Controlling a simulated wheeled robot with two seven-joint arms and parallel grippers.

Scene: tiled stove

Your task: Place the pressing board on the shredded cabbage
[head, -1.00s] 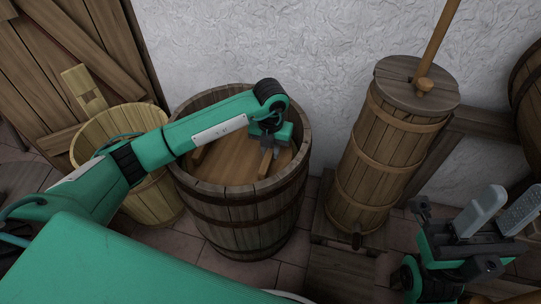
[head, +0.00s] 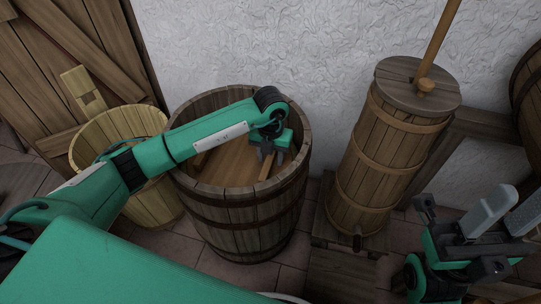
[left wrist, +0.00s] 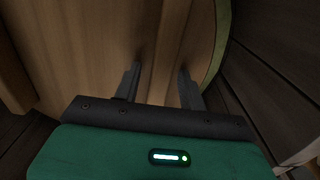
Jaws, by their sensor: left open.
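The pressing board (head: 231,165) is a round brown wooden board with two raised battens. It lies inside the dark wooden barrel (head: 245,213), below the rim. My left gripper (head: 270,158) reaches into the barrel over the board's right batten (head: 269,174). It is open, its two fingers apart. In the left wrist view, the fingers (left wrist: 160,86) point down at the board (left wrist: 100,45), one on each side of the batten. A thin pale green strip (left wrist: 222,45) shows beside the board's edge, perhaps cabbage. My right gripper (head: 500,215) is open and empty at the lower right.
A pale wooden tub (head: 155,200) stands left of the barrel, partly behind my left arm. A tall wooden churn (head: 375,160) with a lid and pole stands to the right on a low stand. A white wall is close behind.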

